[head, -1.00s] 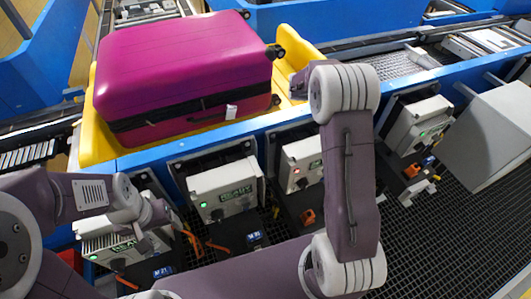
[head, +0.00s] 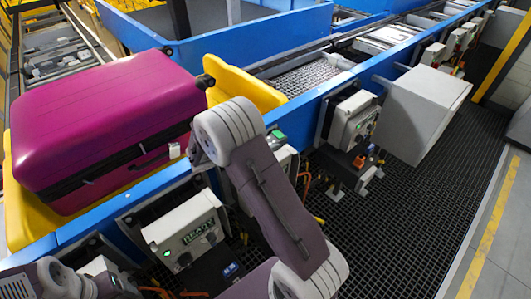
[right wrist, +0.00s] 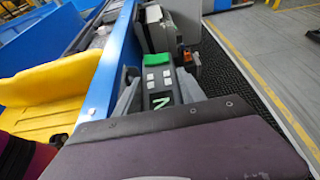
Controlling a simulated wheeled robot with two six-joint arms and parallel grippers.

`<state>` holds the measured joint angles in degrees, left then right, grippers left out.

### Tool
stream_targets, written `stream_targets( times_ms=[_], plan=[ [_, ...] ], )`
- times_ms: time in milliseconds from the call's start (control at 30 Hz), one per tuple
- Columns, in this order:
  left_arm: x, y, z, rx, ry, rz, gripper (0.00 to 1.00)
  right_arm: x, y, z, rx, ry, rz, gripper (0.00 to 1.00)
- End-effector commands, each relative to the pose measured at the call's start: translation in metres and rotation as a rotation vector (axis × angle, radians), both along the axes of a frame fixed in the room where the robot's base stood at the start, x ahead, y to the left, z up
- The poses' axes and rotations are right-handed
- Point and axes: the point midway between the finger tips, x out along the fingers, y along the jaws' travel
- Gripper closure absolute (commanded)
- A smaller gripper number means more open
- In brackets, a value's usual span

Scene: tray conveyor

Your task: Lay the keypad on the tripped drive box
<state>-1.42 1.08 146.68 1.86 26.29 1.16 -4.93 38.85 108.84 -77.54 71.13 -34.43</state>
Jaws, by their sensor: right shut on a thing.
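The keypad (right wrist: 157,80) has a green end, pale buttons and a small lit display. In the right wrist view it lies between the two grey fingers of my right gripper (right wrist: 156,92), which is shut on it. In the head view its green end (head: 275,135) shows just right of my right wrist. The tripped drive box (head: 287,158) is directly behind and below, mostly hidden by my right arm. I cannot tell whether the keypad touches it.
A drive box with a green light and READY display (head: 186,231) stands to the left, another drive box (head: 351,120) to the right. A magenta suitcase (head: 105,125) lies on a yellow tray (head: 245,90). A large grey box (head: 425,110) juts out right.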

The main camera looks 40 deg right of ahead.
Motion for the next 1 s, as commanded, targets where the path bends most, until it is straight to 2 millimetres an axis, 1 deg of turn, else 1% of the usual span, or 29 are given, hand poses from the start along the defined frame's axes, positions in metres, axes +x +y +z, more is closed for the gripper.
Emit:
stream_targets(
  times_ms=[67,167,233,300,400,500,667,833,867,1000],
  plan=[
    [0.0,0.0,0.001,0.0,0.0,0.0,0.27,-0.002,0.005,-0.003,-0.001,0.001,0.0,1.0],
    [0.0,0.0,0.001,0.0,0.0,0.0,0.27,-0.002,0.006,-0.005,-0.001,0.0,-0.001,1.0],
    [0.0,0.0,0.002,0.0,0.0,0.0,0.27,-0.003,0.006,-0.013,-0.001,0.003,-0.001,1.0],
    [0.0,0.0,0.003,0.0,0.0,0.0,0.27,-0.003,0.006,-0.027,-0.001,0.005,-0.001,1.0],
    [0.0,0.0,0.004,0.0,0.0,0.0,0.27,-0.002,0.006,-0.041,-0.001,0.002,0.0,1.0],
    [0.0,0.0,0.004,0.0,0.0,0.0,0.27,-0.002,0.006,-0.044,-0.001,-0.002,-0.001,1.0],
    [0.0,0.0,0.004,0.0,0.0,0.0,0.27,-0.002,0.006,-0.044,0.0,-0.002,-0.001,1.0],
    [0.0,0.0,-0.001,0.0,0.0,0.0,0.27,-0.002,0.006,-0.05,0.0,-0.001,0.0,1.0],
    [0.0,0.0,0.001,0.0,0.0,0.0,0.27,-0.002,0.006,-0.049,0.0,-0.001,0.0,0.45],
    [0.0,0.0,0.001,0.0,0.0,0.0,0.27,-0.002,0.006,-0.048,0.0,-0.001,0.0,0.44]
  ],
)
